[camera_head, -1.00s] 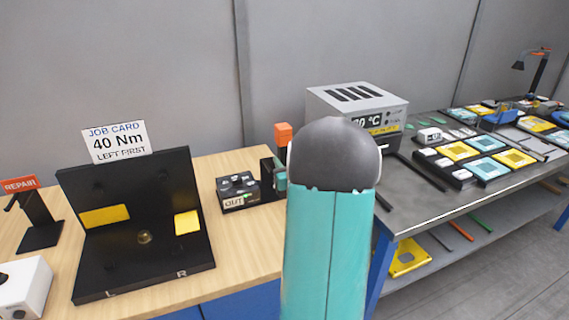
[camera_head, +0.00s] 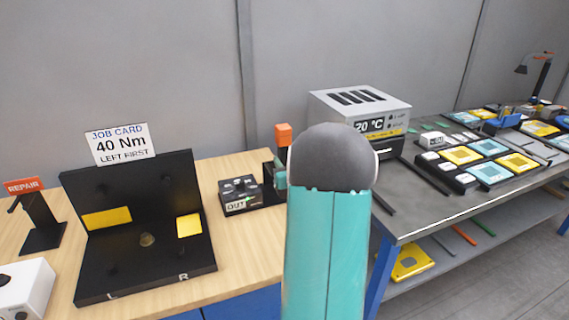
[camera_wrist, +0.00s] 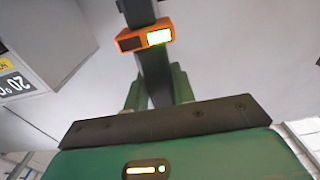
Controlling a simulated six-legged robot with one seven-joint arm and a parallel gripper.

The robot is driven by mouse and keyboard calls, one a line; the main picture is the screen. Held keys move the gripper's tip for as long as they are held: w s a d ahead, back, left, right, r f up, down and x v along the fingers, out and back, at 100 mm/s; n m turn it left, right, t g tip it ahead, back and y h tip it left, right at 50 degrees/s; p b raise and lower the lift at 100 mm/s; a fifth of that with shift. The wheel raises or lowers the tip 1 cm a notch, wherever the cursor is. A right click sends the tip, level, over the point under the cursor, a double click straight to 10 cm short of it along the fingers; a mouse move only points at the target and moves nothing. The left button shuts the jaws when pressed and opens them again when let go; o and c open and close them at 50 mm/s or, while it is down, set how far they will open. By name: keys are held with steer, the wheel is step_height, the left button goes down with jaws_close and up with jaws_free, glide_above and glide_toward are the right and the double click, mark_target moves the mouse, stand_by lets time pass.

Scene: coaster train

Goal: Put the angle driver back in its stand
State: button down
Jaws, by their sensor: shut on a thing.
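My gripper (camera_wrist: 158,88) has its two green fingers closed on the dark shaft of the angle driver (camera_wrist: 152,62). The driver has an orange block with a lit green display in the wrist view. In the head view an orange block (camera_head: 283,135) shows above a teal finger, just left of my arm. A dark upright part (camera_head: 267,171) stands beside it at the bench's right end; I cannot tell if it is the driver or its stand. My teal arm hides much of this area. A black stand with a REPAIR sign (camera_head: 40,222) is at far left.
The wooden bench (camera_head: 160,300) carries a black fixture (camera_head: 135,225) with a 40 Nm job card (camera_head: 120,144), an OUT box (camera_head: 240,194) and a white box (camera_head: 22,288). A grey oven (camera_head: 362,105) and a metal table (camera_head: 420,205) with coloured parts lie right.

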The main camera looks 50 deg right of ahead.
steer(key=x, duration=0.6)
steer(key=shift+w+d, duration=0.25)
steer(key=shift+d, duration=0.05)
stand_by(2.3)
steer(key=shift+f, duration=0.75)
stand_by(1.6)
steer(key=c, duration=1.1)
jaws_free()
steer(key=shift+f, duration=0.1)
steer(key=v, duration=1.4)
steer(key=shift+w, duration=0.1)
